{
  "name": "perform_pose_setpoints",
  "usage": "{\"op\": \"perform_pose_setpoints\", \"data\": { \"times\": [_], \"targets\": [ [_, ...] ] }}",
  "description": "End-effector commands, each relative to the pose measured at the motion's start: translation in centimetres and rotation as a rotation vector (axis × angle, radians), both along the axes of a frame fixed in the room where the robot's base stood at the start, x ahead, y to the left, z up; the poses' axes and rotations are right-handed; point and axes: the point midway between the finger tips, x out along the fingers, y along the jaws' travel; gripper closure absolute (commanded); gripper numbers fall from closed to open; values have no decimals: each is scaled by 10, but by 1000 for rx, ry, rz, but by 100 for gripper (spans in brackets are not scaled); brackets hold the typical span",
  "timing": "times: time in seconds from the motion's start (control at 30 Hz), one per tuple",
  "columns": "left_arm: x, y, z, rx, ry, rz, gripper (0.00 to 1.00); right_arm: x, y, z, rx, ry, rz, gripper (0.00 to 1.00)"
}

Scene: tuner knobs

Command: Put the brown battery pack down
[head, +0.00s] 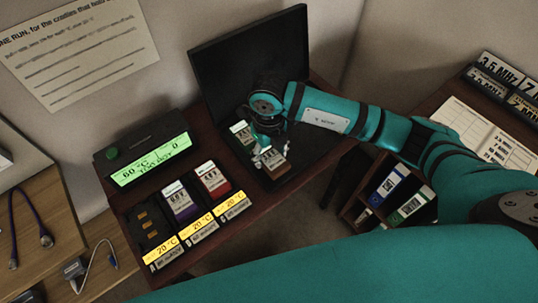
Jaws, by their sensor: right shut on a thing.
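The brown battery pack (279,168), with a pale label on top, is in the open black case (247,55) on the dark red-brown table. My right gripper (262,151) reaches down from above and is shut on this pack at its upper left end. I cannot tell whether the pack touches the case floor. A green pack (240,130) with a pale label lies in the case just left of my right gripper, partly hidden by it. My left gripper is not in view.
A charger with a green display (150,162) stands left of the case. Purple (179,202) and red (212,180) packs sit in its cradles; the leftmost cradle (149,226) is empty. Binders (388,188) stand in a rack at right. Cables lie on the left table.

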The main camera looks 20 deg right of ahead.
Motion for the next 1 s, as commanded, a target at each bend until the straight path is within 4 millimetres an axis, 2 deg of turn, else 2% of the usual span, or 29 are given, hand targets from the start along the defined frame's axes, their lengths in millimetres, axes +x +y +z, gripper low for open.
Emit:
{"op": "perform_pose_setpoints", "data": {
  "times": [0.07, 0.2, 0.3, 0.67, 0.7, 0.77, 1.0],
  "targets": [
    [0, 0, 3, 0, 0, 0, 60, 9, -3, 0, -1, 0, -3, 82],
    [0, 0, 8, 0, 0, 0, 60, 6, -3, -24, 0, 4, -2, 82],
    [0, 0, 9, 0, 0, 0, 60, 7, -3, -33, 0, 0, -2, 82],
    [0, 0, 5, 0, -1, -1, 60, 7, -3, -39, -1, -1, -1, 82],
    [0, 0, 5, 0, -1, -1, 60, 7, -3, -40, -1, -1, -1, 45],
    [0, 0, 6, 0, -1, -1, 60, 7, -3, -38, -1, -1, -1, 37],
    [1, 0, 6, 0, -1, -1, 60, 7, -3, -38, -1, 0, -1, 36]
  ]
}}
